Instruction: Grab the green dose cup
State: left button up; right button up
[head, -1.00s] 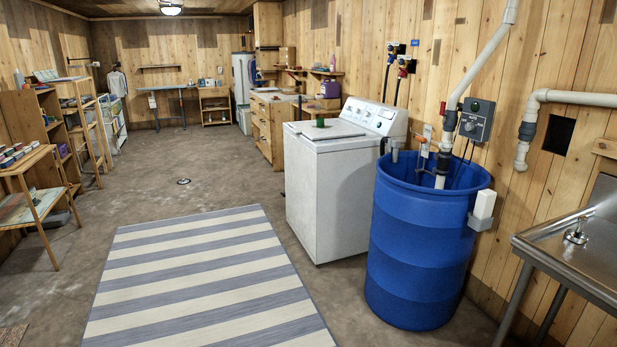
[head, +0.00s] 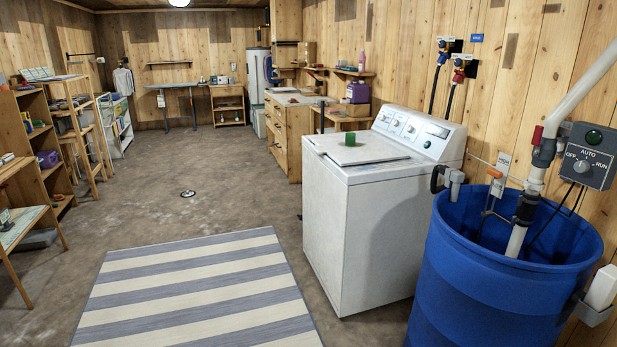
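A small green cup (head: 350,139) stands on the lid of the white washing machine (head: 372,196), near the lid's back edge, in the head view. I take it for the dose cup. The washing machine stands right of centre, against the plank wall. Neither of my grippers shows in the head view, so their state is hidden.
A large blue barrel (head: 495,290) with pipes stands close at the right, beside the washer. A striped rug (head: 190,290) lies on the floor before me. Shelves (head: 40,140) line the left wall. The middle floor is clear, with a small drain (head: 187,194).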

aim_at(350, 137)
jog(key=i+j+z, duration=0.1)
jog(key=i+z, duration=0.2)
jog(key=i, duration=0.25)
jog(key=i+j+z, duration=0.35)
jog(key=i, duration=0.2)
jog(key=i+j+z, duration=0.3)
jog(key=i, duration=0.2)
